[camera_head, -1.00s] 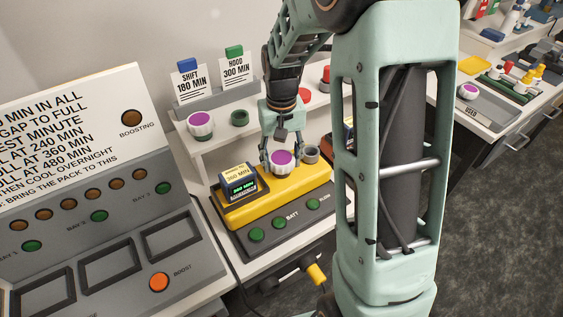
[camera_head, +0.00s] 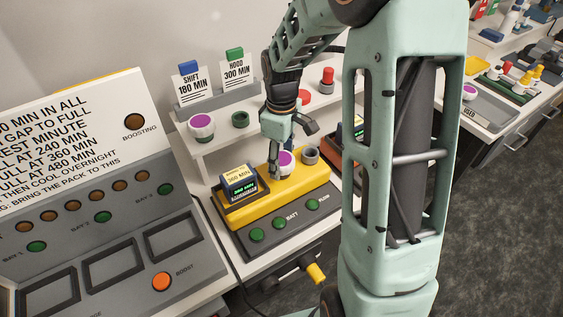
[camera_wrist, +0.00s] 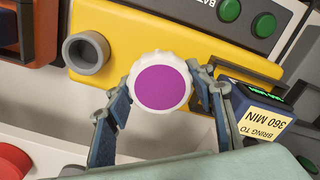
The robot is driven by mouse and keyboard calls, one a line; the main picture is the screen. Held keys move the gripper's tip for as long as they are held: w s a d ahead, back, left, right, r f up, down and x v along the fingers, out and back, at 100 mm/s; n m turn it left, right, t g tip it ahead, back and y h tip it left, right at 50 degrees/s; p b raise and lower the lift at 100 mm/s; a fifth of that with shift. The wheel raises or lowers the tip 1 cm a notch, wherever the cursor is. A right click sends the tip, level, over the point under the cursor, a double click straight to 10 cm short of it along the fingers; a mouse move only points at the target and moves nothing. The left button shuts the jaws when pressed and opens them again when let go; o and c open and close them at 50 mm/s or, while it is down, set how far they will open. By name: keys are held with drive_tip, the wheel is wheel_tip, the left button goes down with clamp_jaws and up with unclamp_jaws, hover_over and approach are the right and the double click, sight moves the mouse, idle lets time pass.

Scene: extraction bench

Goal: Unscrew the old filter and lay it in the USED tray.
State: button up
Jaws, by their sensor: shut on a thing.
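The filter (camera_head: 287,160), a white ribbed cap with a purple top, sits on the yellow unit (camera_head: 306,180). In the wrist view the filter (camera_wrist: 162,86) lies between the two fingertips of my gripper (camera_wrist: 166,82), which is shut on it from both sides. In the head view my gripper (camera_head: 279,161) comes down from above and partly covers the filter. I cannot tell whether its thread is still engaged. The grey USED tray (camera_head: 487,113) is on the far right counter, with a purple-topped filter (camera_head: 469,91) at its left end.
A grey round port (camera_head: 311,156) stands close beside the filter. A dark display block (camera_head: 239,186) is on the unit's left end. Another purple-topped cap (camera_head: 201,127) and a green ring (camera_head: 240,120) are on the shelf behind. My arm hides part of the bench.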

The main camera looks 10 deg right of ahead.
drive_tip(key=o, duration=1.4)
